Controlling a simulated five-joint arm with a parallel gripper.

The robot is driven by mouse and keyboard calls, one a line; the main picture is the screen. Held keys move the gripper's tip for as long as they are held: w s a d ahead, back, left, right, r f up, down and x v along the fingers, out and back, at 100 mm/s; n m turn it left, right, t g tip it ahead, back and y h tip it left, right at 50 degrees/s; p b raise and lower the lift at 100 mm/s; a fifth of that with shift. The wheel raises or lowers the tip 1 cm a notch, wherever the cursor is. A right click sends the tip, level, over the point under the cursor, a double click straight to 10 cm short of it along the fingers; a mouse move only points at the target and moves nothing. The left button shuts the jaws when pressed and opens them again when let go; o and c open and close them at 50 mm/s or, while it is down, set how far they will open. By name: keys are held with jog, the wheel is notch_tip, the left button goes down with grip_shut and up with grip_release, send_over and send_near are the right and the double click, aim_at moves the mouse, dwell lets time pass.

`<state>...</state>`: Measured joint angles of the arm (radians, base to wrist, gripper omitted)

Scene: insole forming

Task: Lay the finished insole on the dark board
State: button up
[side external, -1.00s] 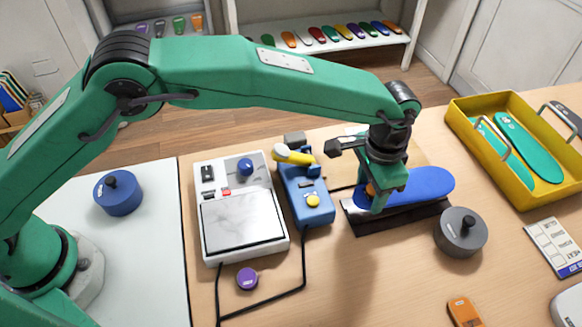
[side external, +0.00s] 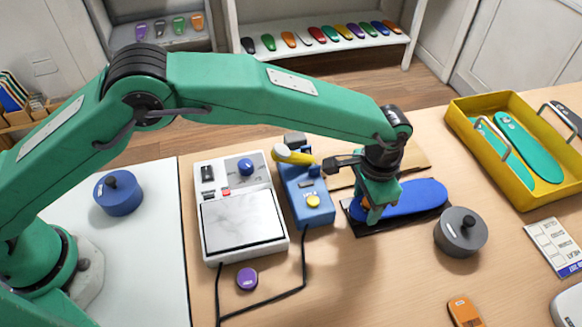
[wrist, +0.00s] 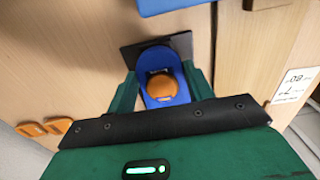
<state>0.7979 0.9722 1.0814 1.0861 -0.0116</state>
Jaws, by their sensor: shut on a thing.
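The blue insole (side external: 415,198) lies low and nearly flat over the dark board (side external: 395,228) in the side view. Whether its whole underside touches the board cannot be told. My gripper (side external: 373,214) is shut on the insole near its left end and hides part of that end. In the wrist view the blue insole end (wrist: 160,56), with an orange pad on it, sits between the fingers of my gripper (wrist: 161,88). Part of the dark board (wrist: 132,55) shows beyond it.
A grey round weight (side external: 461,232) stands close to the board's right front. A blue device (side external: 306,196) with a yellow handle and a white machine (side external: 242,215) stand left. A yellow tray (side external: 528,195) with teal insoles is at right.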

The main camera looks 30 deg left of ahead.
jog(key=shift+f, duration=0.4)
dwell(0.8)
jog(key=o, duration=1.1)
jog(key=shift+c, duration=0.2)
jog(key=shift+o, duration=0.4)
jog(key=o, duration=0.3)
jog(key=shift+r, duration=0.15)
jog(key=shift+r, duration=3.9)
